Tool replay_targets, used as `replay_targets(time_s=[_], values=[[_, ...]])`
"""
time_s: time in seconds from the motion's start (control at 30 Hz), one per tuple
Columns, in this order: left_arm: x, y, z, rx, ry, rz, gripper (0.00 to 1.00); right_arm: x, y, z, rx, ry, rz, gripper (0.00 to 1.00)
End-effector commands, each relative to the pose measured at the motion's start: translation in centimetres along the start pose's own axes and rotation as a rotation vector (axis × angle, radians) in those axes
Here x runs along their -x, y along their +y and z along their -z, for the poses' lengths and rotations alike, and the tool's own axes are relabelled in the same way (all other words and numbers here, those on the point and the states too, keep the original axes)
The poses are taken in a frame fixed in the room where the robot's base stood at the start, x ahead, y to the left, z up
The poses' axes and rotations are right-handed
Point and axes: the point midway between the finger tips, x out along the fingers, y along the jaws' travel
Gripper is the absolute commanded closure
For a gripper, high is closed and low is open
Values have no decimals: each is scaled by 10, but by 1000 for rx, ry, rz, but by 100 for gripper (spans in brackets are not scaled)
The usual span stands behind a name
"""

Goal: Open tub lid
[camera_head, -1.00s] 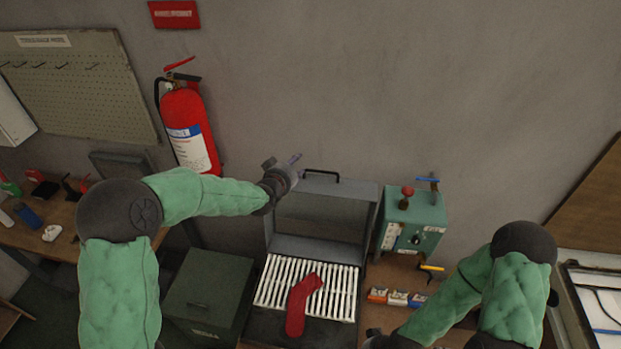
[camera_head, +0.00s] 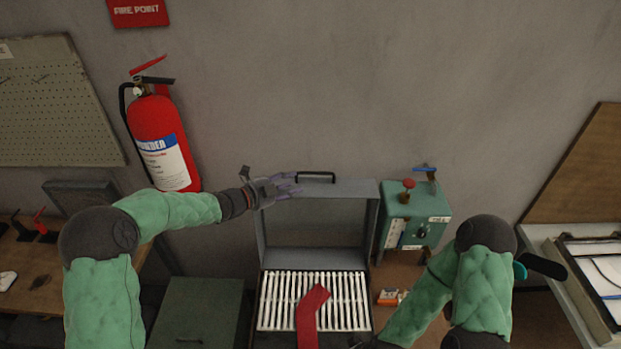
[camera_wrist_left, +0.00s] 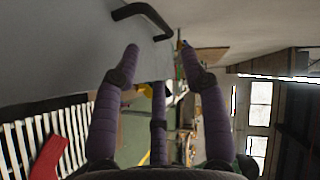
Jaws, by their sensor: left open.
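The tub (camera_head: 262,318) is a grey box with a rack of white slats (camera_head: 345,300) in its mouth. Its grey lid (camera_head: 320,222) stands raised at the back, with a black handle (camera_head: 316,174) on its top edge. My left gripper (camera_head: 297,184) is open at the lid's upper left corner, its purple fingers pointing toward the handle. In the left wrist view the handle (camera_wrist_left: 143,14) lies above the spread fingers, apart from them, with nothing between them. A red sock (camera_head: 309,318) lies on the slats.
A green control box (camera_head: 405,232) with a red knob stands close to the right of the lid. A red extinguisher (camera_head: 160,140) hangs on the wall at left. A dark green bin (camera_head: 200,305) stands left of the tub.

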Motion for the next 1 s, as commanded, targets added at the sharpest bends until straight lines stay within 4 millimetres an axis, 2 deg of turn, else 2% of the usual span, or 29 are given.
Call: replay_targets(time_s=[0.6,0.8,1.0], values=[[-89,0,1,3,1,0,57,6,-2,0,0,0,0,100],[-102,0,0,4,-1,0,57,7,-2,0,0,0,0,100],[-105,0,0,4,-1,0,57,7,-3,0,0,0,0,100]])
